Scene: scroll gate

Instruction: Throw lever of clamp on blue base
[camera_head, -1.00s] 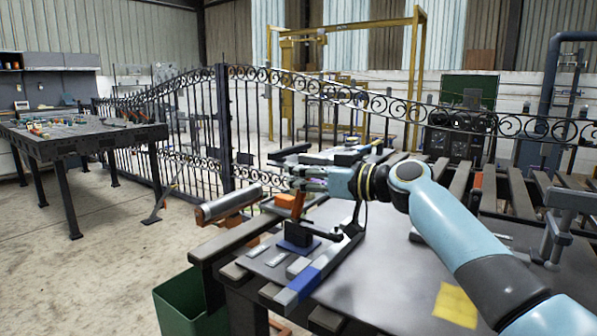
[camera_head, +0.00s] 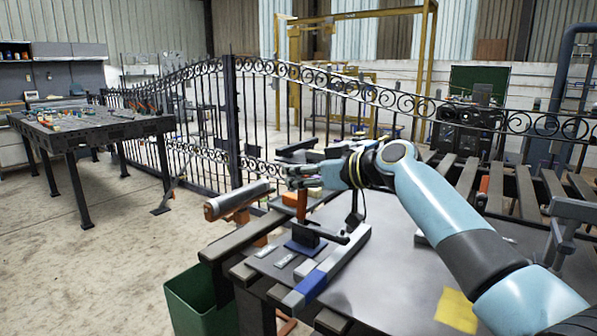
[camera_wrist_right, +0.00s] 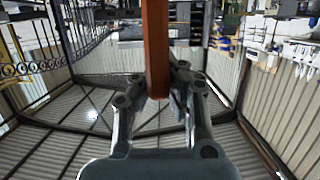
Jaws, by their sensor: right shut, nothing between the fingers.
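The clamp stands on a small blue base (camera_head: 306,247) near the front left edge of the dark worktable (camera_head: 392,270). Its orange lever (camera_head: 302,206) points up, and its dark arm reaches to the right. My right gripper (camera_head: 291,177) is at the upper end of the lever. In the right wrist view the orange lever (camera_wrist_right: 157,45) runs upright through the middle, close to the fingertips of the right gripper (camera_wrist_right: 158,85). The right gripper is shut with nothing held; whether it touches the lever is unclear. My left gripper is out of view.
A blue and grey bar (camera_head: 330,270) lies beside the clamp. A grey cylinder (camera_head: 237,198) on an orange support is to the left. A green bin (camera_head: 197,302) stands below the table edge. A yellow sheet (camera_head: 456,309) lies on the bare tabletop. A black gate (camera_head: 236,120) stands behind.

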